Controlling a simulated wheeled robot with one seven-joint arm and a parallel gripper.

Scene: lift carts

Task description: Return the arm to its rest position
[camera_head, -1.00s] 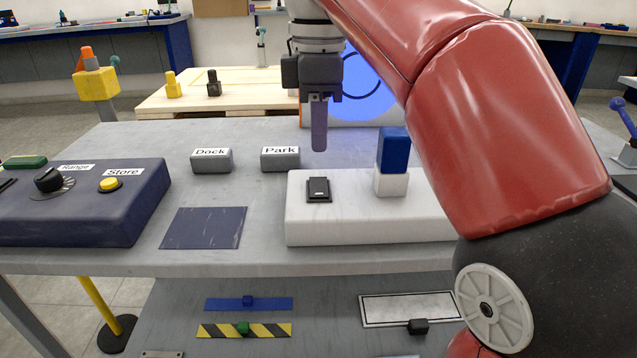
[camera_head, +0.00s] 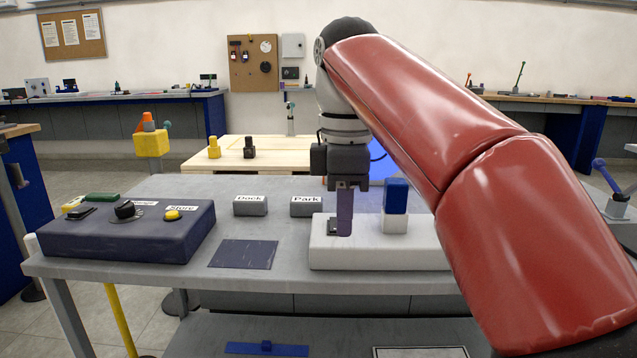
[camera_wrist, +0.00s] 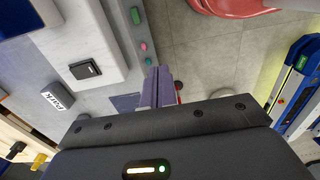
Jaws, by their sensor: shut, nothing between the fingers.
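My gripper (camera_head: 344,233) is shut and empty, its purple fingers pointing down. In the head view it overlaps the white block (camera_head: 366,259) and partly hides the black rocker switch (camera_head: 332,228) there. In the wrist view my closed fingers (camera_wrist: 157,72) show apart from the rocker switch (camera_wrist: 85,69), with floor and a dark patch beyond them. No contact with anything shows. My red arm reaches in from the right of the head view.
A blue-topped white piece (camera_head: 396,197) stands on the block beside my gripper. The Dock (camera_head: 250,206) and Park (camera_head: 306,206) blocks and a dark control box (camera_head: 125,235) stand on the grey table (camera_head: 190,268). A wooden platform (camera_head: 280,151) lies behind.

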